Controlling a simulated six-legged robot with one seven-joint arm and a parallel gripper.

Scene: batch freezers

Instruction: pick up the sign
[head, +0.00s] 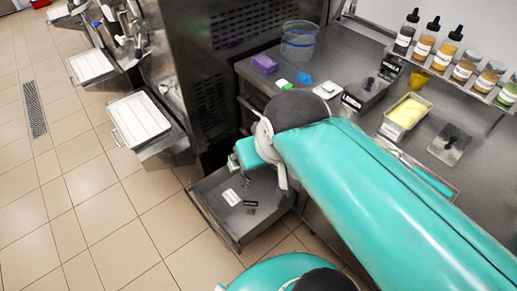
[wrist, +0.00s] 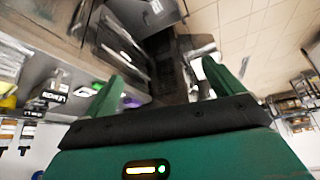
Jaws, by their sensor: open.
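Which sign is meant is unclear. Several small black signs with white lettering stand on the counter in the head view, among them a sign (head: 352,101) by a steel container and a sign (head: 391,65) farther back. One lettered sign (wrist: 55,96) shows at the left of the wrist view. An open drawer (head: 213,217) below the counter holds a small white piece and dark pieces (head: 250,203), too small to identify. My gripper (wrist: 170,76) is open and empty, its two green fingers apart. In the head view my forearm and wrist hide part of the counter and drawer.
The counter carries a purple block (head: 264,63), a clear tub (head: 299,42), a yellow-filled container (head: 408,111) and a bottle rack (head: 470,70). A dark freezer (head: 240,40) stands beside the drawer. A white tray (head: 139,119) juts out left. The tiled floor is mostly clear.

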